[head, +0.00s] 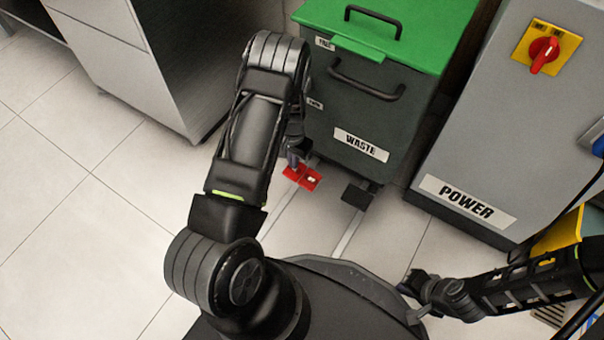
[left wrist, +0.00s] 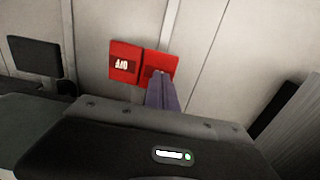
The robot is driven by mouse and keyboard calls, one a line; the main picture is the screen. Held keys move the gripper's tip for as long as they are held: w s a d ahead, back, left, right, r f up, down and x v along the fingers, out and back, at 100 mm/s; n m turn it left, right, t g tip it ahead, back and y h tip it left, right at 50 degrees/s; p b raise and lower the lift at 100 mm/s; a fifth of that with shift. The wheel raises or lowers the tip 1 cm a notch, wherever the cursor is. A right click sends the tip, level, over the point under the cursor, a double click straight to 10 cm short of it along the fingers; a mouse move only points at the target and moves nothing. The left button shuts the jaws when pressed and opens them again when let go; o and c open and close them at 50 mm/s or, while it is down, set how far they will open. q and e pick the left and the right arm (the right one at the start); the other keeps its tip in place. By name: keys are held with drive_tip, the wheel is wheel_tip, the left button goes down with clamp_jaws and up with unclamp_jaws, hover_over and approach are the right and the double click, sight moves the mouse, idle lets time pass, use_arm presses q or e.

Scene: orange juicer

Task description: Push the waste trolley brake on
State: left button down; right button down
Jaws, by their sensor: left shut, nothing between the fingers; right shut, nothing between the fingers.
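The waste trolley (head: 345,115) is a dark grey bin with a green lid and a WASTE label. Its red brake pedal (head: 302,178) sits low at the front left, near the floor. In the left wrist view the pedal (left wrist: 124,62) has two red halves, and the left half bears a white label that seems to read OFF. My left gripper (head: 295,160) is shut and points down at the pedal. Its fingertips (left wrist: 158,78) overlap the right half and hide part of its label; I cannot tell whether they touch. My right gripper (head: 413,287) is shut and empty at the lower right, away from the trolley.
A black block (head: 357,195) sits low at the trolley's front right. A grey POWER cabinet (head: 470,130) with a red switch stands to the right. A steel cabinet (head: 135,60) stands to the left. The tiled floor (head: 75,215) at left is clear.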

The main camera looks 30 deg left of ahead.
use_arm(q)
drive_tip(key=shift+f+b, duration=0.75)
drive_tip(key=shift+f, duration=0.25)
idle(0.3)
drive_tip(key=shift+r+p, duration=2.65)
drive_tip(key=shift+r, duration=0.95)
